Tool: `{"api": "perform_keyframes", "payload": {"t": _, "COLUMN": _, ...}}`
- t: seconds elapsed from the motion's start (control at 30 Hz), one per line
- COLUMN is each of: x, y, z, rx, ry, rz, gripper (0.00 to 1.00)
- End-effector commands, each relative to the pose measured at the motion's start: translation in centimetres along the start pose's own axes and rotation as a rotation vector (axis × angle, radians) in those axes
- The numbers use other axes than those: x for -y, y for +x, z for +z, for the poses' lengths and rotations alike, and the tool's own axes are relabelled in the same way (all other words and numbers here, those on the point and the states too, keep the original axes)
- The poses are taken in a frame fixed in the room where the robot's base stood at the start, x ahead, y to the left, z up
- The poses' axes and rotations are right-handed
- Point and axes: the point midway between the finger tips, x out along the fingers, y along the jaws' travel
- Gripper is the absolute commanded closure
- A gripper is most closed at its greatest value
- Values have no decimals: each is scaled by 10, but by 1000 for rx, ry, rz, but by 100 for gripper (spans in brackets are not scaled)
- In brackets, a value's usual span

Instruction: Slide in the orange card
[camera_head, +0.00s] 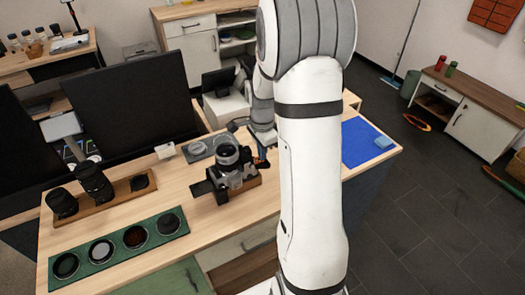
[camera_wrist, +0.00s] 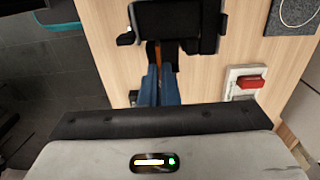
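The camera (camera_head: 232,165) stands on a brown wooden base (camera_head: 246,186) near the middle of the workbench. In the wrist view, its dark body (camera_wrist: 180,18) is just beyond my fingertips. My gripper (camera_wrist: 159,72) has its blue fingers close together. A narrow orange strip, which looks like the orange card (camera_wrist: 152,52), shows at their tips, close to the camera's dark side part. I cannot tell whether it touches the camera or enters a slot. In the head view, my gripper (camera_head: 262,158) is just right of the camera, partly hidden by my arm.
A green tray (camera_head: 95,277) of round filters and a wooden tray (camera_head: 118,200) with lenses lie left. A blue mat (camera_head: 358,150) lies right. The wrist view shows a white holder with a red piece (camera_wrist: 250,82) and a grey mat (camera_wrist: 292,16). Dark screens stand behind.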

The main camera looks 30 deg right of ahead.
Motion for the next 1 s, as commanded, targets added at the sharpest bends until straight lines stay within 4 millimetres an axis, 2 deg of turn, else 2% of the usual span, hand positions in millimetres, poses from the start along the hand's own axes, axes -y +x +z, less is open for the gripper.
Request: {"api": "perform_keyframes", "payload": {"t": 1.0, "x": 0, "y": 0, "z": 16, "rx": 0, "ry": -2, "rz": 0, "gripper": 100}}
